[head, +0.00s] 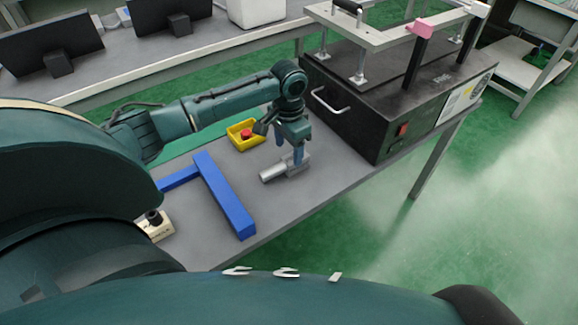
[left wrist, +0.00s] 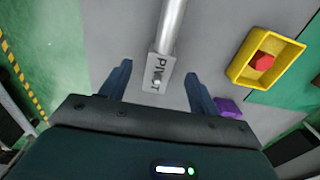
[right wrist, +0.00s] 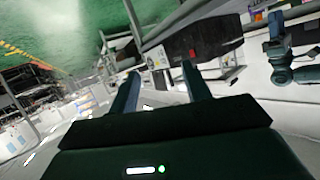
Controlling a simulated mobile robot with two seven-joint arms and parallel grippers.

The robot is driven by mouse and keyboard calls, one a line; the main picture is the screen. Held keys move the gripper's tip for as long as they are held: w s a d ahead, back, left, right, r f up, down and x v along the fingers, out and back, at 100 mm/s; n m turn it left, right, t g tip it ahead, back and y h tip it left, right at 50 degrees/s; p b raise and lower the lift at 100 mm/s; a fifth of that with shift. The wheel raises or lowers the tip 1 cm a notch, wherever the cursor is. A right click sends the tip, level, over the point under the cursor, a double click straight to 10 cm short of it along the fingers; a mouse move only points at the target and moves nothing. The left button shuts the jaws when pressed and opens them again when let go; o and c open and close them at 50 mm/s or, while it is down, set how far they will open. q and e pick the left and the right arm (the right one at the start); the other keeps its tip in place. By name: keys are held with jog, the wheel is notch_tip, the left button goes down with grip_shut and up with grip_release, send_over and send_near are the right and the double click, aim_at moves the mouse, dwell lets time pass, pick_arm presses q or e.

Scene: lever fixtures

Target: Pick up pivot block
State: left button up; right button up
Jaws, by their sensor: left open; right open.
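The pivot block (head: 295,161) is a grey metal block with a silver cylindrical bar on one side, lying on the grey table. In the left wrist view the block (left wrist: 158,72) shows the letters "PIVOT", and its bar runs away toward the top. My left gripper (head: 299,156) points down over the block. In the left wrist view its two fingers (left wrist: 158,90) are apart, with the block's lettered end between and just beyond them. I cannot tell whether they touch it. My right gripper (right wrist: 160,85) is open and empty, away from the table.
A yellow box with a red button (head: 246,134) stands behind the block. A blue T-shaped bar (head: 224,193) lies to the left. A large black machine (head: 385,95) with a handle stands to the right. A purple piece (left wrist: 228,107) lies near the left gripper. The table's front edge is close.

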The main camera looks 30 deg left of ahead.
aim_at(290, 160)
pick_arm(q)
jog(key=f, duration=0.2)
jog(key=f+b, duration=0.1)
jog(key=f, duration=0.2)
jog(key=shift+w+f, duration=0.2)
jog(key=shift+f, duration=0.15)
jog(key=c, duration=1.1)
